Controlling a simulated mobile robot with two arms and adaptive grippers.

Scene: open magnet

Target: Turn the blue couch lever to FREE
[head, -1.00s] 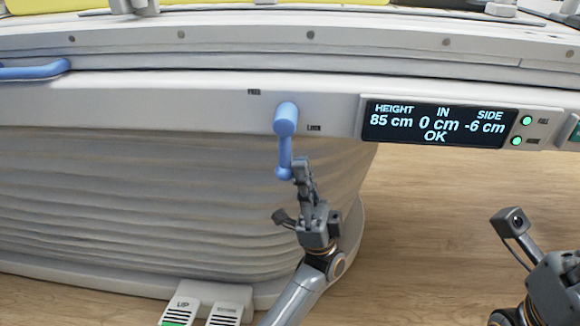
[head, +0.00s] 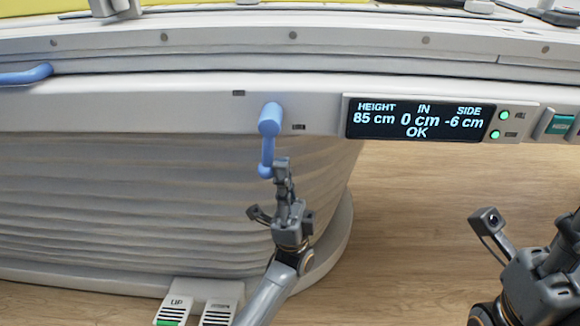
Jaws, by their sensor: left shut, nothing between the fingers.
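The blue couch lever (head: 267,145) is on the white side rail of the couch in the head view. Its round hub is at the top and its arm hangs almost straight down to a knob. A small dark label, too blurred to read now, sits up and left of the hub; another sits to its right. My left gripper (head: 282,166) is shut and empty, just right of the lever's lower end. I cannot tell if it touches the lever. My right gripper (head: 545,272) is partly in view at the lower right; its fingertips are not clear.
A display panel (head: 418,120) with green lights is right of the lever. A blue handle (head: 28,76) is at the far left of the rail. Pedals (head: 196,305) stand on the floor by the pleated couch base (head: 120,210). Open wooden floor lies to the right.

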